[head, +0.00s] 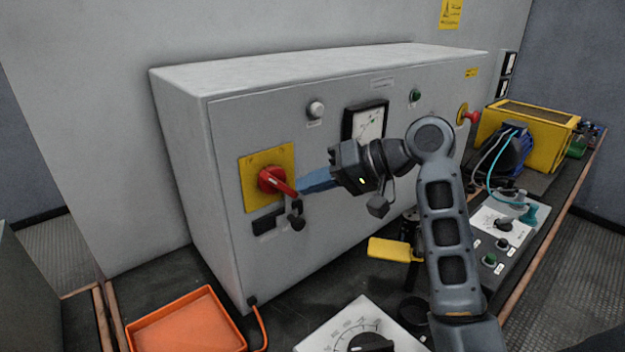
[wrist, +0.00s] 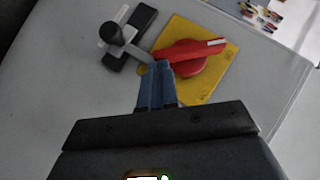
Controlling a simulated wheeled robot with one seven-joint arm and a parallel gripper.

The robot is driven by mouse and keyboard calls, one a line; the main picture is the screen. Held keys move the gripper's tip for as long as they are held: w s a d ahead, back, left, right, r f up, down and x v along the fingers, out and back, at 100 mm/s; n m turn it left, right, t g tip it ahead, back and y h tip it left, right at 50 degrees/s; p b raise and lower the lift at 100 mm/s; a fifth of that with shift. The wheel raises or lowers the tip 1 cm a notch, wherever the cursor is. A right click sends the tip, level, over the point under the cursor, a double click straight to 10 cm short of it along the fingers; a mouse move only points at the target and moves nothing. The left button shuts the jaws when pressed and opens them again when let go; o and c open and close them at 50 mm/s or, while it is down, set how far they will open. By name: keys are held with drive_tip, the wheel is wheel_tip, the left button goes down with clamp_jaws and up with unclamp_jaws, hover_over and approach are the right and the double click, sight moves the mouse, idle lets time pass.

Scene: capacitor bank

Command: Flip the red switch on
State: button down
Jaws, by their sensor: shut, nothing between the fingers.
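The red switch (head: 275,180) is a rotary handle on a yellow plate (head: 284,156) on the front of the grey cabinet. In the head view its handle slants down to the right. It also shows in the wrist view (wrist: 195,55), where its long handle has a white mark near the tip. My gripper (head: 303,187) is shut and empty, with its blue fingers by the handle's lower right end. In the wrist view the fingertips (wrist: 158,66) are beside the handle's blunt end; I cannot tell whether they touch it.
A small black-knobbed lever (head: 296,216) sticks out just below the switch, close to my fingers. The cabinet (head: 335,215) also carries a meter (head: 367,123) and a red button (head: 471,117). An orange tray (head: 187,325) lies on the bench at lower left.

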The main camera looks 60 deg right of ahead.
drive_tip(key=shift+f, duration=0.1)
drive_tip(key=w+a+f+m+t+y+b, duration=0.1)
drive_tip(key=a+f+m+t+y, duration=0.3)
drive_tip(key=m+t, duration=0.4)
drive_tip(key=shift+w+a+f+m+t+y, duration=0.2)
drive_tip(key=shift+a+f+m+t+y, duration=0.2)
drive_tip(key=shift+m, duration=0.8)
drive_tip(key=shift+w+a+r, duration=0.1)
drive_tip(key=shift+a, duration=0.15)
idle(0.3)
drive_tip(key=b+v, duration=0.2)
drive_tip(key=v, duration=0.6)
drive_tip(key=shift+d, duration=0.1)
idle(0.4)
